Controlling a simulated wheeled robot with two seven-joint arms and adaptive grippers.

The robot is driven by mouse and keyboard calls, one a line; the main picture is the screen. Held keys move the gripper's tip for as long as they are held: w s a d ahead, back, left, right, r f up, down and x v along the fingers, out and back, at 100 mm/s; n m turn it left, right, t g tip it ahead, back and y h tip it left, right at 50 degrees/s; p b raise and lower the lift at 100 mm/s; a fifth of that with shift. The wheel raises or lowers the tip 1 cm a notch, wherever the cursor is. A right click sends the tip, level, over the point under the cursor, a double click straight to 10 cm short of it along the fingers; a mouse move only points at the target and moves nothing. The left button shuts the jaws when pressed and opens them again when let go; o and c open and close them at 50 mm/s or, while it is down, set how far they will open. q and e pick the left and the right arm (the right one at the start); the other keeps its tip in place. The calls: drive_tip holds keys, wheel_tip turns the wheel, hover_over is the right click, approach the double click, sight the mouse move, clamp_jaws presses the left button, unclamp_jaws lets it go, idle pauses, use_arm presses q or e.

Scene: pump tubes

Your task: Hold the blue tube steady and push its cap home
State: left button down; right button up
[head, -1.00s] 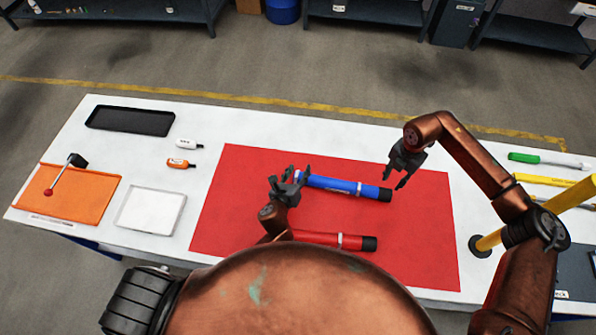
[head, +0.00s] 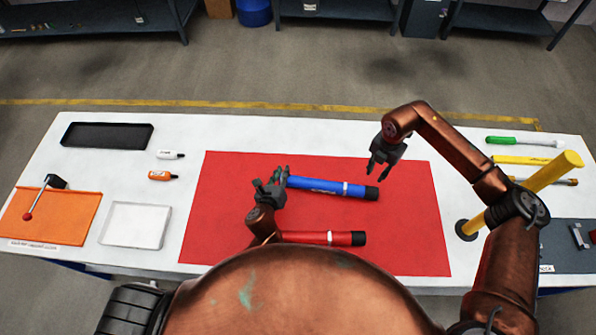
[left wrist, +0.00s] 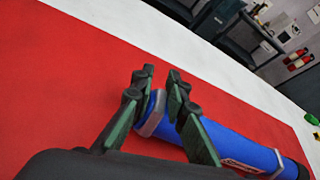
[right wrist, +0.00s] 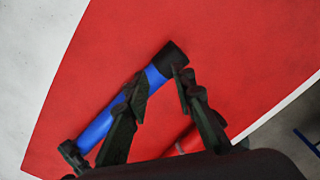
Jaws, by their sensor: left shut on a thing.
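The blue tube (head: 325,186) lies on the red mat, with a pale band and a black cap (head: 372,193) at its right end. My left gripper (head: 282,178) is shut on the tube's left end; in the left wrist view its fingers (left wrist: 160,80) straddle that end by a grey collar. My right gripper (head: 379,175) hangs above the capped end, apart from it in the head view. In the right wrist view its fingers (right wrist: 160,80) are spread and empty, with the black cap (right wrist: 170,58) just beyond the tips.
A red tube (head: 310,238) with a black end lies nearer me, partly hidden by my body. The red mat (head: 410,240) is otherwise clear. A yellow post (head: 525,187) stands right.

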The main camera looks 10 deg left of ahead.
drive_tip(key=shift+d, duration=0.1)
drive_tip(key=c, duration=0.5)
drive_tip(key=shift+d+n, duration=0.1)
drive_tip(key=shift+n, duration=0.3)
clamp_jaws()
drive_tip(key=d+n, duration=0.1)
drive_tip(key=n, duration=0.1)
drive_tip(key=d+n, duration=0.1)
drive_tip(key=n, duration=0.1)
drive_tip(key=shift+s+f+y, duration=0.2)
drive_tip(key=shift+s+y, duration=0.15)
drive_tip(key=shift+y, duration=0.05)
drive_tip(key=s+d+n+y, duration=0.2)
drive_tip(key=d+n, duration=0.7)
drive_tip(key=n, duration=1)
drive_tip(key=shift+s+d+r, duration=0.2)
drive_tip(key=shift+s+r, duration=0.05)
drive_tip(key=shift+r, duration=0.05)
